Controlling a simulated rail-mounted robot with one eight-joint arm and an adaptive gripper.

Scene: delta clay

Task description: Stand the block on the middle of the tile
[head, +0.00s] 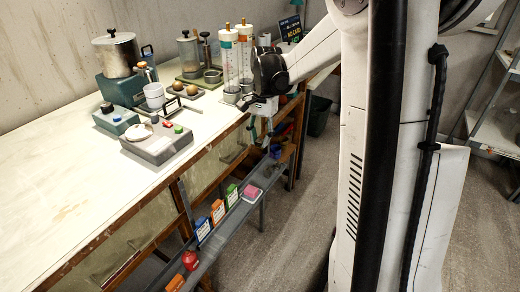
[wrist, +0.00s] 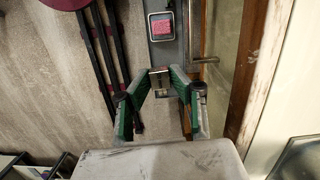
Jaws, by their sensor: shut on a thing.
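My gripper (wrist: 159,78) has its two green-lined fingers closing on a small thing, seen nearly end-on at the tips. I take it to be the block (wrist: 158,72), but its shape and colour are hard to make out. In the head view, my gripper (head: 262,132) hangs pointing down, just off the right edge of the bench and above the low shelf. The block cannot be made out there. I cannot pick out the tile with certainty in either view.
A narrow grey shelf (head: 228,222) runs low along the bench (head: 60,200). It bears several coloured boxes and a small dish with a pink thing (head: 251,192), also in the wrist view (wrist: 161,26). A grey device (head: 157,143), pots and tall cylinders stand on the bench. Its near left is clear.

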